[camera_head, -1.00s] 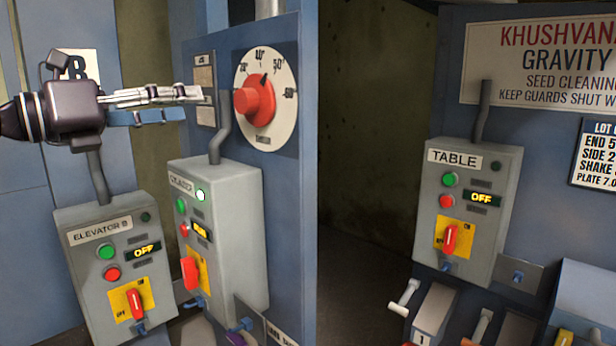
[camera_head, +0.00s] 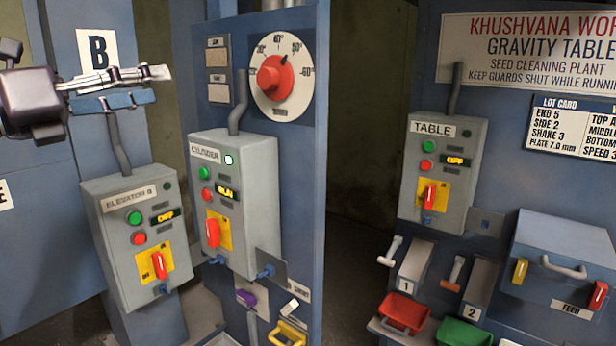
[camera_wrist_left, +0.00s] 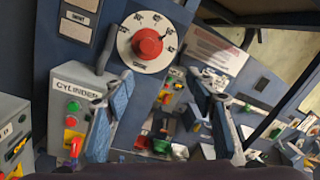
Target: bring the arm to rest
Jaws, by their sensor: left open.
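My left gripper (camera_head: 160,85) comes in from the left in the head view. It is open and empty, held above the ELEVATOR B control box (camera_head: 140,225) and apart from it. In the left wrist view its two blue-padded fingers (camera_wrist_left: 165,110) stand wide apart with nothing gripped between them. The CYLINDER box (camera_head: 225,190) and the dial with the red knob (camera_head: 275,76) are to the right of the gripper in the head view. My right gripper is not in view.
The CYLINDER display is lit; the ELEVATOR B and TABLE box (camera_head: 440,170) displays read OFF. Red (camera_head: 404,313) and green (camera_head: 464,333) trays sit low at the right, below the numbered chutes. A dark open gap (camera_head: 365,180) lies between the blue panels.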

